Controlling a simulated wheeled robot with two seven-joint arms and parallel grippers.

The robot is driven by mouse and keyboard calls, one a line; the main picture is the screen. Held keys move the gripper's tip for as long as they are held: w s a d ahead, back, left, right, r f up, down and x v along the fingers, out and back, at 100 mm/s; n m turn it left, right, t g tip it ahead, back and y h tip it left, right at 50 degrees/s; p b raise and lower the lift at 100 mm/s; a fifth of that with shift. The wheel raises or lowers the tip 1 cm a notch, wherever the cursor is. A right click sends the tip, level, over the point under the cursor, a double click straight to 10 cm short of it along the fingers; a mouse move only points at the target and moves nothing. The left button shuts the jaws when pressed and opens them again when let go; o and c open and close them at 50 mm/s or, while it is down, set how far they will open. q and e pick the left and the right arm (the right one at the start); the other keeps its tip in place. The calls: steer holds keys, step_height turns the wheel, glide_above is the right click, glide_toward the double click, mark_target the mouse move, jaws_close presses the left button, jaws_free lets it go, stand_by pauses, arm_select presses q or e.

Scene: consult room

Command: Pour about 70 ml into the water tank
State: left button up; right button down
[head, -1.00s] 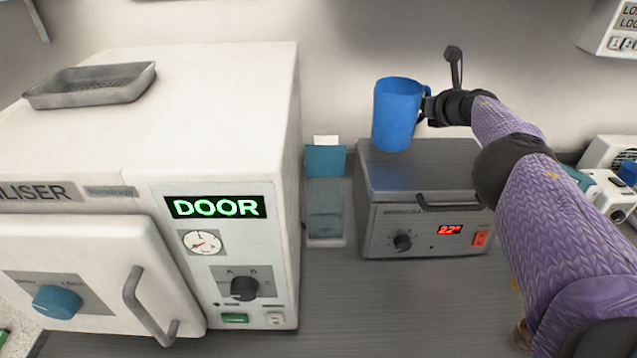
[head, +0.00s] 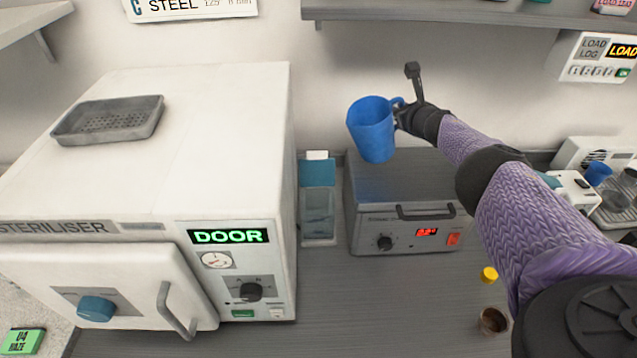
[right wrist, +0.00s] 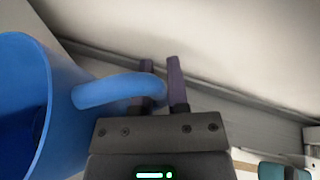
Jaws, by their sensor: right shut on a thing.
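A blue jug (head: 371,130) is held in the air over the grey metal unit (head: 400,212), its rim tipped somewhat to the left. My right gripper (head: 400,113) is shut on the jug's handle. The right wrist view shows the jug (right wrist: 25,105) at left and its handle between the fingers (right wrist: 162,90). What is inside the jug cannot be seen. A narrow clear container with a blue upper part (head: 318,208), which looks like the water tank, stands left of the grey unit, lower than the jug and apart from it. My left gripper is not in view.
The white steriliser (head: 270,130) stands close on the container's left, with a metal tray (head: 108,119) on top. A shelf (head: 450,14) hangs above. A yellow cap (head: 489,274) and a small brown cup (head: 493,321) are on the counter below my right arm.

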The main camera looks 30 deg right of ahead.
mark_target(379, 101)
steer(key=a+n, duration=0.1)
steer(key=a+r+h, duration=0.1)
steer(key=a+n, duration=0.1)
steer(key=shift+a+r+n+t+h, duration=0.25)
steer(key=shift+a+n+t+h, duration=0.05)
steer(key=shift+a+t, duration=0.1)
steer(key=shift+a+r+n+h+b, duration=0.25)
steer(key=shift+a+n+h+b, duration=0.4)
steer(key=shift+b, duration=0.55)
steer(key=shift+r, duration=0.25)
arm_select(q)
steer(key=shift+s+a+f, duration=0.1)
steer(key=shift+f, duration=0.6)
arm_select(e)
steer(key=shift+r+n+t, duration=0.15)
steer(key=shift+n+t, duration=0.15)
steer(key=shift+n, duration=0.05)
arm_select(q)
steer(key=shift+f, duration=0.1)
arm_select(e)
steer(key=shift+a, duration=0.1)
arm_select(q)
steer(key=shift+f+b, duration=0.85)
steer(key=shift+b, duration=0.1)
arm_select(e)
steer(key=shift+a+r+n+h, duration=0.3)
steer(key=shift+a+n, duration=0.25)
steer(key=shift+n, duration=0.15)
